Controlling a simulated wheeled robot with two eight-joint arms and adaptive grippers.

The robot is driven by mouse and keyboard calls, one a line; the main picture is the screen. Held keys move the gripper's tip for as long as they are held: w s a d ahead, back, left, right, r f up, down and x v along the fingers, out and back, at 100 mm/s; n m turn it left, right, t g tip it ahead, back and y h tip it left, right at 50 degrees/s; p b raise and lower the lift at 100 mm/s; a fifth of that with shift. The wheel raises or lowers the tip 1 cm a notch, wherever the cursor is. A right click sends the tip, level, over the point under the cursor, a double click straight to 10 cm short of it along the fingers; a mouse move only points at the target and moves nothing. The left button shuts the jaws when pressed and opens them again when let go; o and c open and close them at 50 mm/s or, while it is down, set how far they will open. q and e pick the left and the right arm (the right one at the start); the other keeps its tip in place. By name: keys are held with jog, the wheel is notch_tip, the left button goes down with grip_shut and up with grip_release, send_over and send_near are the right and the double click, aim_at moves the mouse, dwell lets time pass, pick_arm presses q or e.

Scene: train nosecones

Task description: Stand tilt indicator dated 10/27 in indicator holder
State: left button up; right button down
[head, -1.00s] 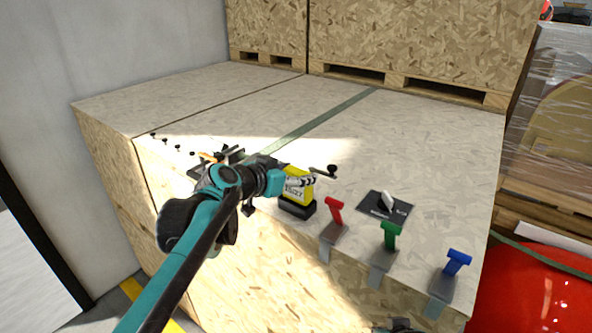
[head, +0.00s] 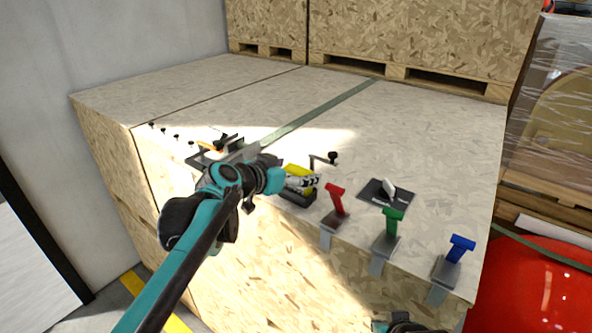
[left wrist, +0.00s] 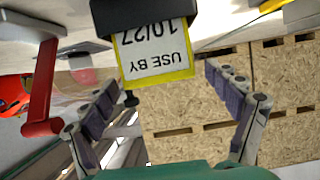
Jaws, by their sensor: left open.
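The tilt indicator (left wrist: 155,60) is a white card in a yellow frame reading "USE BY 10/27", upside down in the left wrist view. Its end sits at a black block (left wrist: 145,12), seemingly the holder; I cannot tell how it is seated. In the head view the yellow indicator (head: 296,170) is partly hidden by my left gripper (head: 302,182), above the black block (head: 296,197) at the crate's front edge. In the left wrist view my left gripper (left wrist: 163,82) is open, its fingers apart on either side of the card. A dark part at the bottom edge may be my right gripper (head: 402,326).
Red (head: 335,199), green (head: 392,221) and blue (head: 460,248) handles stand along the front edge to the right. A black card with a white object (head: 389,189) lies behind them. A black-knobbed rod (head: 325,159) is close behind the indicator. The crate top (head: 430,130) farther back is clear.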

pick_arm(q)
jog(key=v, duration=1.2)
